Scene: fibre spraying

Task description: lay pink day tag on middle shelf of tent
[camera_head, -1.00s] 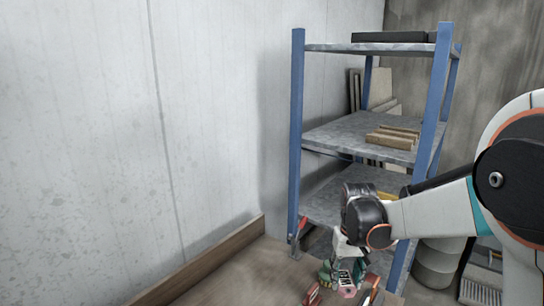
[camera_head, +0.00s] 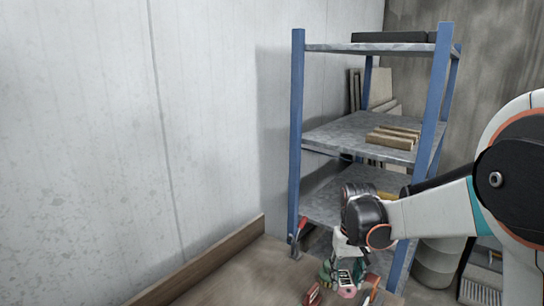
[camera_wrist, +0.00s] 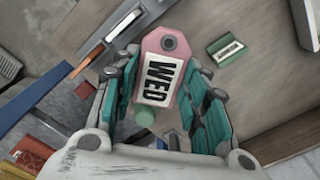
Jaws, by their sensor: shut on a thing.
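My gripper (camera_head: 346,277) is low in front of the rack in the head view, below its lower shelves. In the wrist view its teal fingers (camera_wrist: 163,95) are shut on the pink day tag (camera_wrist: 170,38). The tag has a hole at one end and a white label reading WED. Its pink edge also shows at the fingertips in the head view (camera_head: 347,292). The blue-posted rack has a bare-topped grey middle shelf (camera_head: 345,132) with wooden blocks on its right part. No separate tent is recognisable.
Wooden blocks (camera_head: 393,137) lie on that shelf, and a dark flat item (camera_head: 390,37) lies on the top one. A blue post (camera_head: 296,130) bounds the rack's left side.

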